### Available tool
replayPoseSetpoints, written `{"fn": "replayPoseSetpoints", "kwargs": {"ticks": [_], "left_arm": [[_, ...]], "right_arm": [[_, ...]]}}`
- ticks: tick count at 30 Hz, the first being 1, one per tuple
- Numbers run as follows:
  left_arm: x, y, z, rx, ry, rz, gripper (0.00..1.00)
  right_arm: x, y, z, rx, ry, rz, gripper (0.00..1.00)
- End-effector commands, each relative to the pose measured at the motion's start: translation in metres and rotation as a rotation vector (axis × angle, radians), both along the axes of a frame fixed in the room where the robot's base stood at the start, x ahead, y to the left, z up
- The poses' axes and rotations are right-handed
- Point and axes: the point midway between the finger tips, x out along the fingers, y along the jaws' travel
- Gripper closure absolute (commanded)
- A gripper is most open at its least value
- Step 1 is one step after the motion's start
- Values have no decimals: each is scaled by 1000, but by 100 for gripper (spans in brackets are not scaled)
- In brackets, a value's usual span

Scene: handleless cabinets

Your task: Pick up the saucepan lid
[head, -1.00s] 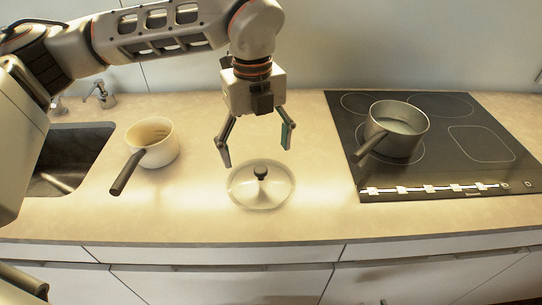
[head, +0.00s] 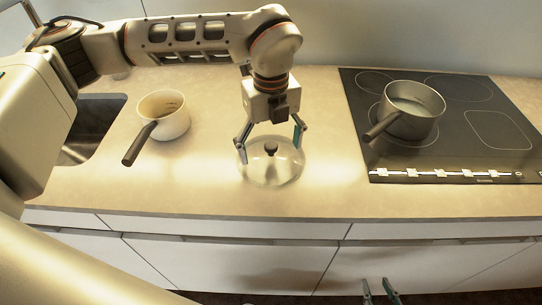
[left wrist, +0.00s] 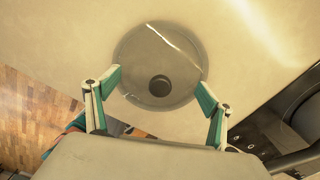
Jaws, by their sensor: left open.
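The saucepan lid (head: 268,175) is a clear glass dome with a dark round knob (head: 271,148), lying on the beige counter. In the left wrist view the lid (left wrist: 160,55) is beyond the fingertips, its knob (left wrist: 159,86) roughly centred between them. My left gripper (head: 269,146) is open, pointing down over the lid, one finger on each side of the knob. The left wrist view shows the open fingers (left wrist: 158,88) too; I cannot tell whether they touch the glass. My right gripper (head: 378,287) shows at the bottom edge, fingers apart and empty, away from the lid.
A white saucepan (head: 164,120) with a dark handle stands left of the lid, near the sink (head: 82,143). A metal saucepan (head: 411,112) stands on the black hob (head: 455,158) at right. The counter (head: 325,170) is clear between lid and hob. Cabinet fronts (head: 225,263) lie below.

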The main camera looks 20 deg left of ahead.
Motion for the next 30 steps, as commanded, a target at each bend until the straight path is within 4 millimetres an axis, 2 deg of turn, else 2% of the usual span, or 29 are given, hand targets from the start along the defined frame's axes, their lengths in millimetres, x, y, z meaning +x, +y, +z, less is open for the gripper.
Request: {"fn": "replayPoseSetpoints", "kwargs": {"ticks": [3, 12, 25, 30], "left_arm": [[0, 0, 0, 0, 0, 0, 21], [0, 0, -1, 1, 2, 0, 99], [-2, 1, -4, 4, 10, 0, 100], [-2, 1, 6, 4, 10, 1, 100]], "right_arm": [[0, 0, -1, 0, 1, 0, 68], [-2, -1, -5, -2, 9, 0, 68], [-3, -1, -6, -3, 11, 0, 68], [-2, -1, -5, -3, 8, -1, 68]]}}
